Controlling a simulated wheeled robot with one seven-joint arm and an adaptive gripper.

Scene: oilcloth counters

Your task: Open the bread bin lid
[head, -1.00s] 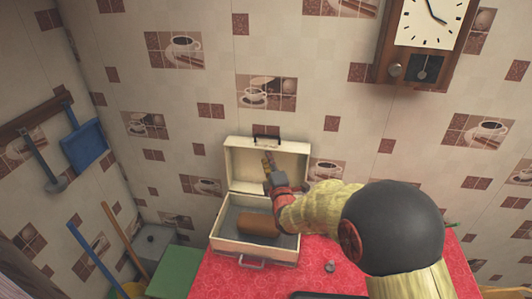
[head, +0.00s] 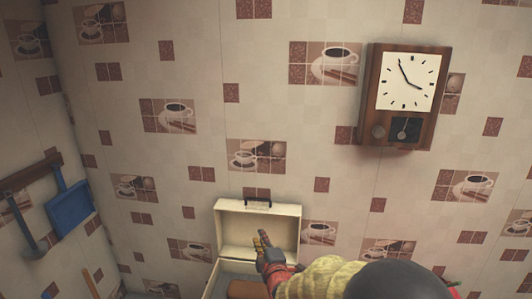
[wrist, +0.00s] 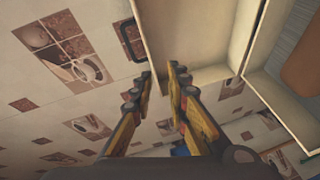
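The cream bread bin (head: 211,283) is at the bottom of the head view, with its front cut off by the frame edge. Its lid (head: 240,228) stands raised and upright at the back, a dark handle (head: 258,202) on its top edge. A brown loaf (head: 243,289) shows inside. My gripper (head: 262,238) is in front of the lid's inner face. I cannot tell whether a finger touches the lid.
A tiled wall rises behind the bin, with a pendulum clock (head: 405,95) at upper right. A blue dustpan (head: 69,208) hangs at the left. The counter is out of the head view.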

